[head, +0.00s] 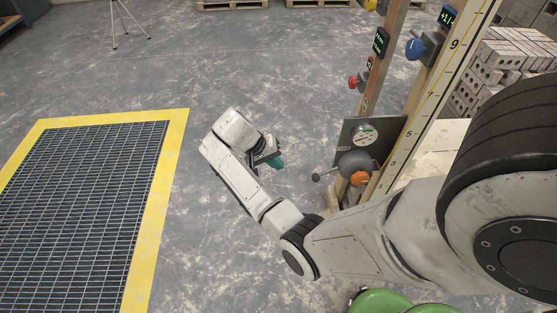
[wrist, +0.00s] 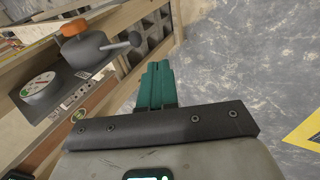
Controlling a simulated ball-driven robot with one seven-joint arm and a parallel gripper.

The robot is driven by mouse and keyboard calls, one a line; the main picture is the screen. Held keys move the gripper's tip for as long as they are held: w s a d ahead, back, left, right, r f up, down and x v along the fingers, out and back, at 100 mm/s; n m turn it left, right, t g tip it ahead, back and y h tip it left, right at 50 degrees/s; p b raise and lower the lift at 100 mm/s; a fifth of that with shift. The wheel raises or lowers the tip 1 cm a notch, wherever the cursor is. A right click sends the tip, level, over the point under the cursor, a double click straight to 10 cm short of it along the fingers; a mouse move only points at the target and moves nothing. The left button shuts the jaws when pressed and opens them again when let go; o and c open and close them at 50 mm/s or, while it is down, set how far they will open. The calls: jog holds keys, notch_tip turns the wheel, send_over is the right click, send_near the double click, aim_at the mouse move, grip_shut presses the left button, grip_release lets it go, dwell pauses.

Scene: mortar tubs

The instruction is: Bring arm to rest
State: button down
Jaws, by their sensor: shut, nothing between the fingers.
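My arm reaches out from the right in the head view, bent at the elbow over the grey floor. My gripper (head: 275,162) has teal fingers and hangs left of the wooden post, apart from it. In the wrist view my gripper (wrist: 157,80) shows its teal fingers together, with nothing between them. They point toward the post frame and the bare floor.
A dark valve with an orange knob (head: 359,178) and a lever, plus a round gauge (head: 364,134), sits on the wooden post close right of my gripper. A yellow-edged floor grate (head: 172,150) lies left. Bricks (head: 500,60) are stacked at right. Open floor lies beyond.

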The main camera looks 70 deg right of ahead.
jog(key=shift+w+r, duration=0.1)
jog(key=s+a+n+t+y, duration=0.1)
jog(key=s+a+n+t, duration=0.2)
jog(key=a, duration=1)
jog(key=s+a+n+t+y, duration=0.2)
jog(key=s+a+n, duration=0.4)
jog(key=a+n, duration=0.3)
jog(key=a+t, duration=0.1)
jog(key=a, duration=0.2)
jog(key=shift+s+a+f+n, duration=0.25)
jog(key=shift+a+n, duration=0.05)
jog(key=shift+a, duration=0.1)
